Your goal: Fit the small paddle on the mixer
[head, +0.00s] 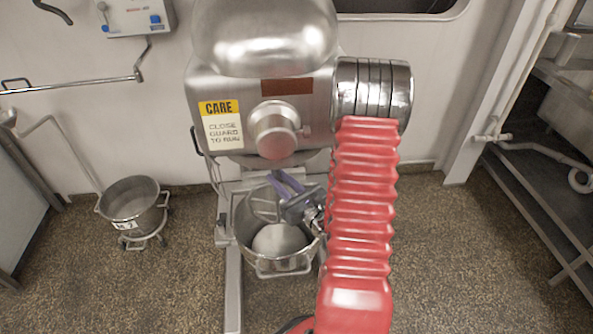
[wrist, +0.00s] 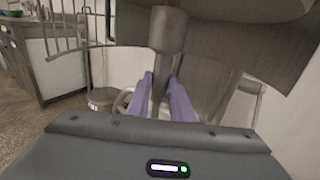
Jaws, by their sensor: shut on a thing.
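The mixer (head: 265,85) stands upright against the wall. Its metal bowl (head: 283,264) sits below the head. My gripper (head: 280,182) has purple fingers and reaches in under the mixer head, above the bowl. It is shut on the small paddle (head: 262,208), a pale grey looped frame hanging into the bowl. In the wrist view the mixer's grey drive shaft (wrist: 168,30) comes down from above and lines up with the fingers (wrist: 163,95). Part of the paddle's loop (wrist: 123,101) shows beside the left finger. I cannot tell whether the paddle is seated on the shaft.
A second metal bowl (head: 131,205) stands on a wheeled dolly on the floor at left. A wall rail (head: 70,86) and control box (head: 135,15) are behind. Metal shelving (head: 545,190) stands at right. The speckled floor (head: 440,260) between is clear.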

